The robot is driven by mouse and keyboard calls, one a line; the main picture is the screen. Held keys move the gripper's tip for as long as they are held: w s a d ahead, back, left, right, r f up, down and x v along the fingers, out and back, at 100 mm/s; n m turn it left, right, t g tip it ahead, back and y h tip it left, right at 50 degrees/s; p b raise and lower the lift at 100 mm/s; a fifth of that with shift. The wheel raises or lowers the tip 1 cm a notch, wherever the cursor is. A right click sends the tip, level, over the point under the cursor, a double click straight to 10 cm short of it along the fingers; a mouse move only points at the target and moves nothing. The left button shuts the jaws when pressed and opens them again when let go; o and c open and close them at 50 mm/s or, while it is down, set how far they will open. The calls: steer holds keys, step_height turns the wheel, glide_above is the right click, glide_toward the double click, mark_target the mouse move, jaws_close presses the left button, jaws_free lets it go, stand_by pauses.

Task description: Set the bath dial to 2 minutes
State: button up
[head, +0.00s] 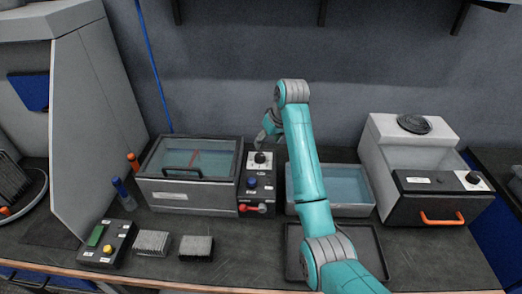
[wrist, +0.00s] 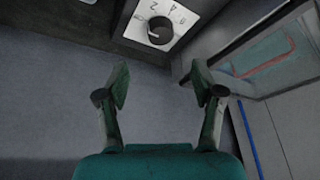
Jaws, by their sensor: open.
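The bath dial (head: 260,157) is a black knob on a white plate, on top of the dark control panel beside the lidded bath (head: 190,196). In the wrist view the dial (wrist: 160,30) is at the top centre, with numbers around it. A small light mark shows on the knob's lower left edge; I cannot tell surely which number it points to. My gripper (wrist: 161,88) is open and empty, its two fingers apart and clear of the dial. In the head view my gripper (head: 268,131) hangs just above and behind the dial, partly hidden by my arm.
Below the dial the panel has a blue button (head: 252,183) and a red lever (head: 255,208). An open blue tank (head: 345,186) stands right of the panel, and a white machine with an orange handle (head: 442,219) is farther right. A grey wall (head: 220,90) is close behind.

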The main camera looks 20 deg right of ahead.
mark_target(260, 155)
steer(key=x, duration=1)
steer(key=shift+a, duration=0.1)
steer(key=shift+s, duration=0.1)
steer(key=c, duration=1.1)
steer(key=shift+c, duration=0.2)
steer(key=shift+m, duration=0.4)
steer(key=m+h, duration=0.1)
steer(key=m, duration=0.2)
steer(key=shift+m+h, duration=0.3)
steer(key=m+h, duration=0.1)
steer(key=m, duration=0.3)
steer(key=shift+a+h, duration=0.1)
steer(key=shift+h, duration=0.2)
steer(key=shift+m, duration=0.3)
